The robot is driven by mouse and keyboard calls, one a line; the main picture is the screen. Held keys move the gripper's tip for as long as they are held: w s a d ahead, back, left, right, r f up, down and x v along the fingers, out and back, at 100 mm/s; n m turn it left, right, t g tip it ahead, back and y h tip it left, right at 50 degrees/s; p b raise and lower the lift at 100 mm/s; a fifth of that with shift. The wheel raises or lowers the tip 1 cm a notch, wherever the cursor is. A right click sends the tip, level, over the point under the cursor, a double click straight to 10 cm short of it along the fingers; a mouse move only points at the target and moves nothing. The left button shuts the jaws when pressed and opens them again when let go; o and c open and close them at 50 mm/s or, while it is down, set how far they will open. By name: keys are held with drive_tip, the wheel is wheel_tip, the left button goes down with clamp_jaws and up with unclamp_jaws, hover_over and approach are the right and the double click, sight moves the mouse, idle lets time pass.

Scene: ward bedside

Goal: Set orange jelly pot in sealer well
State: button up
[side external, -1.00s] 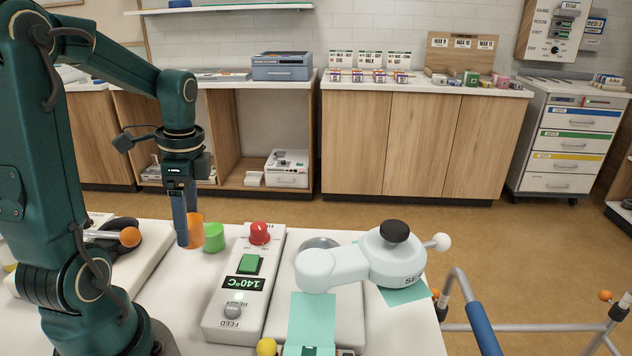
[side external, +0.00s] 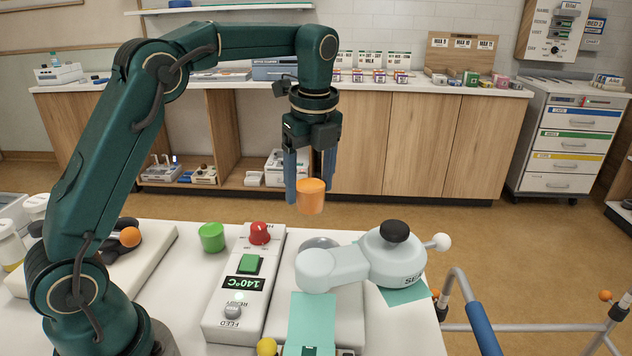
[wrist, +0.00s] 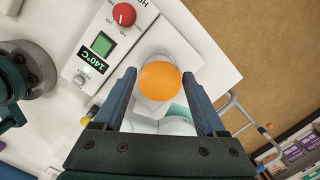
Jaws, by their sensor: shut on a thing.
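The orange jelly pot (side external: 311,197) is held between the blue fingers of my gripper (side external: 310,180), up in the air above the far side of the table. In the wrist view the pot's round orange top (wrist: 159,81) sits between the two fingertips (wrist: 160,85). The sealer (side external: 370,262) is a pale machine with a black knob and a white-balled lever. A grey round part, perhaps its well (side external: 320,243), shows behind the sealer arm, partly covered. In the wrist view the pot hides part of the round pale area beneath it.
A green pot (side external: 212,237) stands left of the control box (side external: 243,285), which has a red knob, green button and 140°C display. A teal sheet (side external: 312,320) lies in front of the sealer. A walker frame (side external: 480,320) stands at the right.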

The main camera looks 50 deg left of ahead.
sight(322, 186)
drive_tip(key=shift+w+d+f+m, duration=0.1)
drive_tip(key=shift+d+f+m, duration=0.15)
drive_tip(key=shift+d, duration=0.4)
drive_tip(key=shift+w+d+f+m, duration=0.15)
drive_tip(key=shift+d+f, duration=0.2)
drive_tip(key=shift+d, duration=0.25)
drive_tip(key=shift+s+f, duration=0.1)
drive_tip(key=shift+f, duration=3.8)
drive_tip(key=shift+f, duration=0.45)
drive_tip(key=o, duration=1.4)
drive_tip(key=shift+r, duration=4)
